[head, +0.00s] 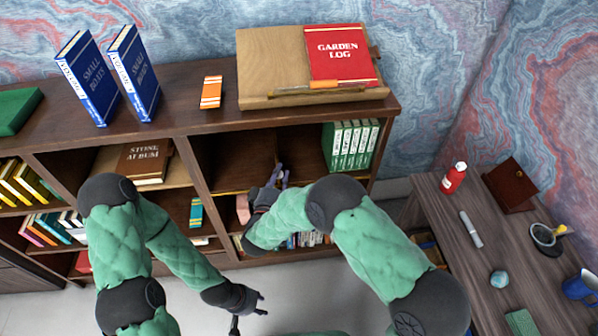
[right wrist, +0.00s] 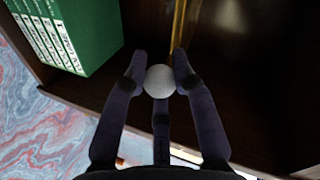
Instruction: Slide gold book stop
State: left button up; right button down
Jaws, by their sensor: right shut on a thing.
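The gold book stop shows in the right wrist view as a narrow gold bar (right wrist: 179,28) along the dark shelf, with a pale grey round knob (right wrist: 159,80) at its near end. My right gripper (right wrist: 160,78) is shut on this knob, with fingers on both sides of it. In the head view my right gripper (head: 276,178) reaches into the upper right shelf compartment, left of the green books (head: 350,145); my arm and fingers hide most of the stop there. My left gripper (head: 250,311) is open and empty, low in front of the bookcase.
The bookcase top (head: 190,125) bears blue books (head: 133,72), an orange striped book (head: 211,92) and a wooden board (head: 268,62) with a red garden log (head: 341,55). Lower shelves hold more books. A side desk (head: 470,260) with small items stands at the right.

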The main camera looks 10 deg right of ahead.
jog(key=shift+a, duration=1.1)
jog(key=shift+r, duration=0.1)
jog(key=c, duration=1)
grip_release()
jog(key=v, duration=0.7)
jog(key=shift+s+a, duration=0.1)
jog(key=shift+s, duration=0.1)
